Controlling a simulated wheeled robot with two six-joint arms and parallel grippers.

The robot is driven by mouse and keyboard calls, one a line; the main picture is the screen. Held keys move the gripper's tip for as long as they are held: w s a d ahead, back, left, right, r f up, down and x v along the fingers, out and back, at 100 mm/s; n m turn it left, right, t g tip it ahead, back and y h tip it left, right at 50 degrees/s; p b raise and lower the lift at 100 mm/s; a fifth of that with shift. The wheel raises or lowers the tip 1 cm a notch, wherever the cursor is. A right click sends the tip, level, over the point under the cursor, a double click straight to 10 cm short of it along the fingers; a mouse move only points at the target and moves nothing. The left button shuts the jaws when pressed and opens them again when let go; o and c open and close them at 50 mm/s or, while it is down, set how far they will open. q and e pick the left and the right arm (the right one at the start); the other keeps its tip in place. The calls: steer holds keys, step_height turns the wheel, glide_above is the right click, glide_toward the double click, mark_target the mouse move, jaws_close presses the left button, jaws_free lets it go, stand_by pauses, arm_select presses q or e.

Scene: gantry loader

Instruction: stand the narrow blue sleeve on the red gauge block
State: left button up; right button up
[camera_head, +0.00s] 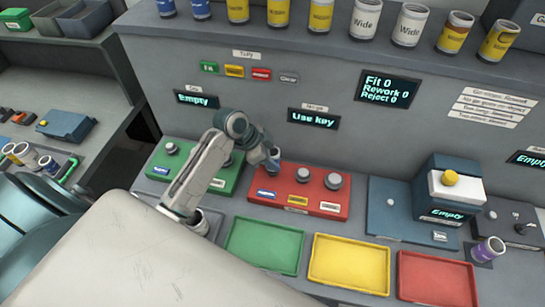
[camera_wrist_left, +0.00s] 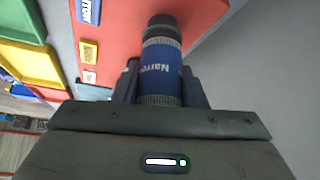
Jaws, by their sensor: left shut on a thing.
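The narrow blue sleeve (camera_wrist_left: 162,72), with "Narrow" printed on it, sits between the fingers of my left gripper (camera_wrist_left: 162,84) in the left wrist view. In the head view my left gripper (camera_head: 269,155) is shut on the sleeve (camera_head: 274,163) at the left end of the red gauge block (camera_head: 318,199). A dark round post (camera_wrist_left: 163,22) shows at the far end of the sleeve. I cannot tell whether the sleeve is around it or only in line with it. The red block also fills the upper part of the left wrist view (camera_wrist_left: 120,30). My right gripper is out of view.
Two grey posts (camera_head: 333,181) stand on the rest of the red block. A green block (camera_head: 161,163) is to its left. Green (camera_head: 264,245), yellow (camera_head: 349,263) and red (camera_head: 437,279) trays lie in front. A blue machine (camera_head: 448,190) stands to the right. Several sleeves line the shelf above.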

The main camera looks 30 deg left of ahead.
arm_select(q)
steer(key=shift+f, duration=0.1)
steer(key=o, duration=1.4)
steer(key=shift+c, duration=0.2)
steer(key=shift+s+a, duration=0.1)
steer(key=shift+a+r, duration=0.15)
steer(key=shift+r, duration=0.2)
steer(key=b+v, duration=0.3)
steer(key=v, duration=0.7)
